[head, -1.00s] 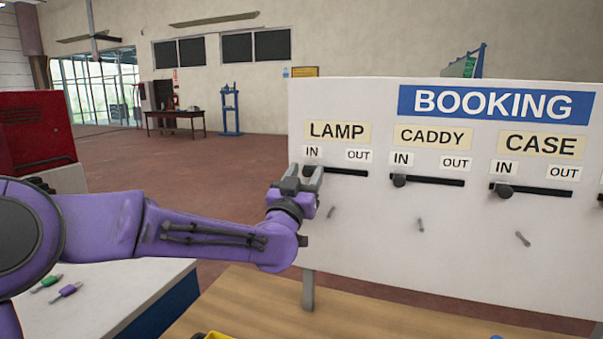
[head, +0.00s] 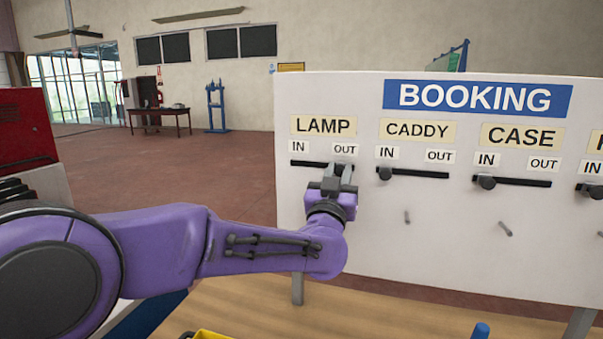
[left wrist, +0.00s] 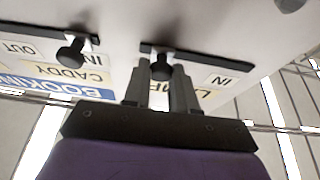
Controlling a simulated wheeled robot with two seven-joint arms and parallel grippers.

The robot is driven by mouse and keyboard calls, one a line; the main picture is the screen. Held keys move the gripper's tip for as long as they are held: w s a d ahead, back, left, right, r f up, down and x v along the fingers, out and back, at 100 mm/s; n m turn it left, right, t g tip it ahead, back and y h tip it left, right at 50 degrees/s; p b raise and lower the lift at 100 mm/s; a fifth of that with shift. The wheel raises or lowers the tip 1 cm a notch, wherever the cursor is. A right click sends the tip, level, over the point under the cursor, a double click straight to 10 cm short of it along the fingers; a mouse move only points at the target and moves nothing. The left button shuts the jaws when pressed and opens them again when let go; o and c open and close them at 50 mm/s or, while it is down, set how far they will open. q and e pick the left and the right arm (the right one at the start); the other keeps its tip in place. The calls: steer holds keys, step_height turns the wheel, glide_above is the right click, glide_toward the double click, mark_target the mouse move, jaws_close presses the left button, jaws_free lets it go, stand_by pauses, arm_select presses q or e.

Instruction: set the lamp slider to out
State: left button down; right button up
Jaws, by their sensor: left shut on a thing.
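The lamp slider is a dark slot (head: 306,163) under the LAMP label (head: 322,125) on a white upright board. Its dark round knob (left wrist: 160,66) shows between the fingers in the left wrist view, near the end of the slot away from the IN label (left wrist: 219,80). My left gripper (head: 339,171) is shut on this knob, just below the OUT label (head: 344,149). In the head view the fingers mostly hide the knob and the right end of the slot. My right gripper is not in view.
The caddy slider knob (head: 384,174) and the case slider knob (head: 487,183) stand at their IN ends to the right. Small pegs (head: 407,217) stick out below the slots. A wooden table top (head: 370,315) lies in front of the board.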

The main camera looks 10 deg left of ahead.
arm_select(q)
steer(key=shift+s+d, duration=0.1)
steer(key=shift+d, duration=0.55)
steer(key=shift+a, duration=0.2)
steer(key=c, duration=1.1)
jaws_free()
steer(key=shift+d, duration=0.1)
steer(key=shift+o, duration=0.9)
steer(key=shift+d, duration=0.15)
steer(key=shift+f, duration=0.1)
steer(key=b+v, duration=0.5)
steer(key=v, duration=0.5)
steer(key=shift+s, duration=0.25)
